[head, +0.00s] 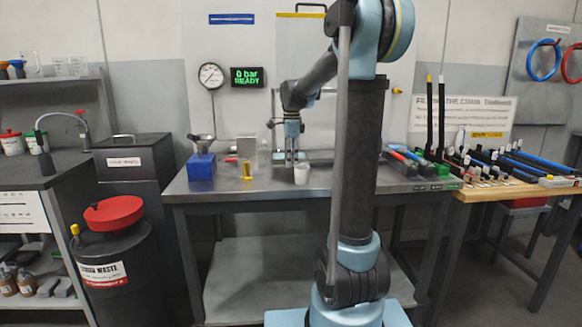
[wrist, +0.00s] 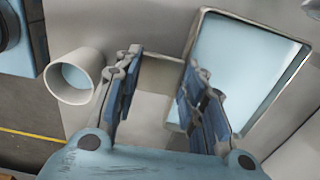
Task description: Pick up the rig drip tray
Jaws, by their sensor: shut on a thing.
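The rig drip tray (wrist: 242,62) is a shallow rectangular tray with a pale blue inside and a bright metal rim, on the right of the wrist view. In the head view it is mostly hidden behind my gripper and arm. My gripper (wrist: 162,66) is shut at the tray's left side, with its two fingers well apart. The right finger overlaps the tray's near left edge, and a beige-grey part sits between the fingers. The exact contact is hard to see. In the head view my gripper (head: 291,158) points down, low over the steel bench.
A white cup (head: 301,174) stands close by on the steel bench (head: 235,188); it shows left of the fingers in the wrist view (wrist: 72,78). Several tools lie to the right.

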